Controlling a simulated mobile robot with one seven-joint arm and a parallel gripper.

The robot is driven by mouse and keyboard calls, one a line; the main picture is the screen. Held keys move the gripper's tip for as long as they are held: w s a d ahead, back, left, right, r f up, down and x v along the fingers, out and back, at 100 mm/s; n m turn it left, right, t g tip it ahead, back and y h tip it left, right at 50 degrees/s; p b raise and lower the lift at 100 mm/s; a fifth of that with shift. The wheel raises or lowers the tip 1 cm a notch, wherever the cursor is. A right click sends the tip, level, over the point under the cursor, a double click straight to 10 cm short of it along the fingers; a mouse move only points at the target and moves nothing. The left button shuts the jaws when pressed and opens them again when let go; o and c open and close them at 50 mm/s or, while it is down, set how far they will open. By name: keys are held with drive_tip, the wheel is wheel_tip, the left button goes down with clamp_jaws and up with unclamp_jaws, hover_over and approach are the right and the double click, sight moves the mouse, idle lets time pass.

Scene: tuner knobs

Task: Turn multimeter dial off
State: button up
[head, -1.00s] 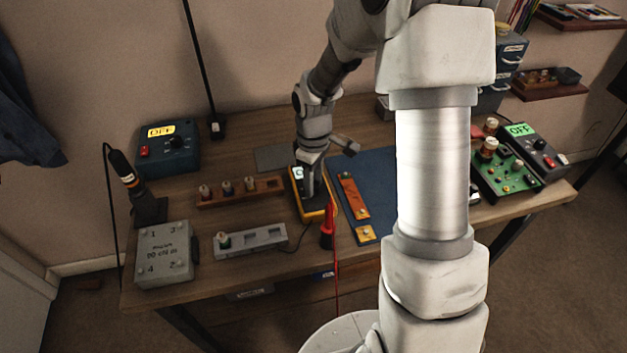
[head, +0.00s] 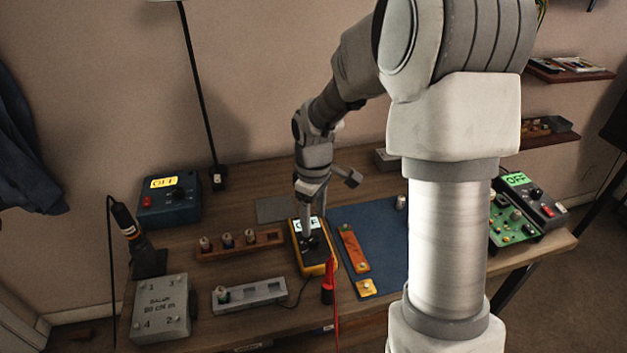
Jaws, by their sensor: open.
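The yellow-edged multimeter (head: 324,268) lies on the workbench left of the blue mat. Its lit screen (head: 301,227) shows partly beside my gripper, and the lettering on it is not fully readable. My gripper (head: 307,234) points down over the upper part of the meter's face, above or at the dark dial (head: 314,243). My fingers hide part of the dial, so its pointer cannot be read, and I cannot tell whether they touch it. My gripper is open, with nothing visibly held.
A red probe (head: 328,285) stands close to the meter's front right. A wooden strip with knobs (head: 240,246), a grey block (head: 250,294) and a grey box (head: 160,308) are to the left. A blue unit (head: 170,203) reads OFF. The blue mat (head: 372,225) lies right.

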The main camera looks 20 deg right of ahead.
sight(314, 238)
wheel_tip(314, 238, up, 11)
drive_tip(key=p, duration=0.1)
drive_tip(key=shift+r, duration=0.1)
idle(0.4)
drive_tip(key=s+r+m+t+p, duration=0.1)
drive_tip(key=s+r+m, duration=0.3)
drive_tip(key=s, duration=0.6)
drive_tip(key=s+r+m+t+p, duration=0.1)
drive_tip(key=s+r+m+t, duration=0.3)
drive_tip(key=s+r, duration=0.3)
drive_tip(key=shift+s+r+m+t+p, duration=0.2)
drive_tip(key=shift+s+m+t+p, duration=0.3)
drive_tip(key=shift+s, duration=1.25)
